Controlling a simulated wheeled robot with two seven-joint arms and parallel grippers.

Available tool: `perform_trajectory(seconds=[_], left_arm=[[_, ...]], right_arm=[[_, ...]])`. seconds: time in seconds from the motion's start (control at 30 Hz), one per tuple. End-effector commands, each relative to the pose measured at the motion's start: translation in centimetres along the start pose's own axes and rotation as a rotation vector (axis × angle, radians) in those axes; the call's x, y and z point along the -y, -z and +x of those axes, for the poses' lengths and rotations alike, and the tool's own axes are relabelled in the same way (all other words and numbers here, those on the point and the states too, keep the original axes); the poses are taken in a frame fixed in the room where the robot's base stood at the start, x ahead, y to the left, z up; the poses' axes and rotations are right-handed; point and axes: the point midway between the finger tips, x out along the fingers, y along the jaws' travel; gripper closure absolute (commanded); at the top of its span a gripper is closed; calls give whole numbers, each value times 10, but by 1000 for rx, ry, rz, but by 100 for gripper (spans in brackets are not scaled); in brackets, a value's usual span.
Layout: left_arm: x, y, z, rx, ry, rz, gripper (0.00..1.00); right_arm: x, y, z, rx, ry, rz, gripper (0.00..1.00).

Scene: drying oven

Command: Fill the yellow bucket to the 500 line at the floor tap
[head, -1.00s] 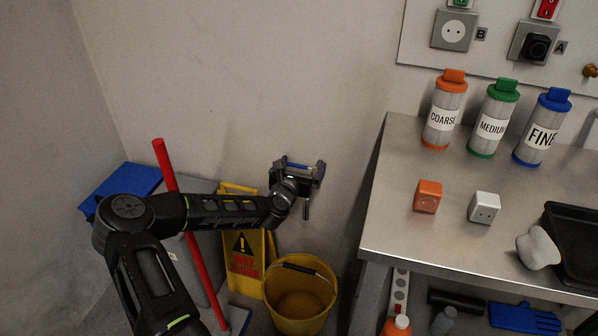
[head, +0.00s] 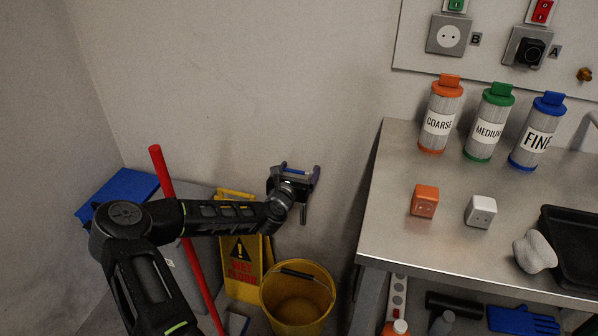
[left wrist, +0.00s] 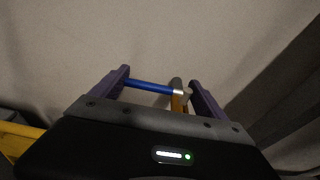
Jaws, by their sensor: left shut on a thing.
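The yellow bucket (head: 268,296) stands upright on the floor against the wall, left of the bench, with its dark handle grip lying across the back. Its inside looks yellow-brown; I cannot make out a water level or the 500 line. My left gripper (head: 298,172) is at the wall above the bucket, shut on the blue tap lever. In the left wrist view the blue lever (left wrist: 150,87) spans between the purple fingers, with a brass tap body (left wrist: 176,100) behind it. A short grey spout (head: 303,214) hangs below the gripper, above the bucket. My right gripper is out of view.
A yellow wet-floor sign (head: 240,262) stands just left of the bucket. A red pole (head: 172,205) leans near a blue-lidded bin (head: 117,192). The steel bench (head: 400,240) is close on the right, with filter cylinders and small boxes on top.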

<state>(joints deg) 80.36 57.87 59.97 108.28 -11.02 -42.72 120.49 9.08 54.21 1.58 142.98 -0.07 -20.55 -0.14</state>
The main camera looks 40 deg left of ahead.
Motion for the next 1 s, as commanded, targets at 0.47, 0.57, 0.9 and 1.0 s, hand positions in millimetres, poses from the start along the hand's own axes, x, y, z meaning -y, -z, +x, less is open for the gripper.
perform_trajectory(seconds=[0.47, 0.57, 0.9, 1.0], left_arm=[[3, 1, -10, 1, -271, -57, 55], [2, 2, -11, 1, -295, -59, 55], [2, 2, -11, 1, -295, -59, 55], [1, 2, -11, 1, -295, -59, 55]], right_arm=[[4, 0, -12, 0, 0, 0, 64], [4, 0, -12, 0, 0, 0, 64], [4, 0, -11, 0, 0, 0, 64], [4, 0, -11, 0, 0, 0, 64]])
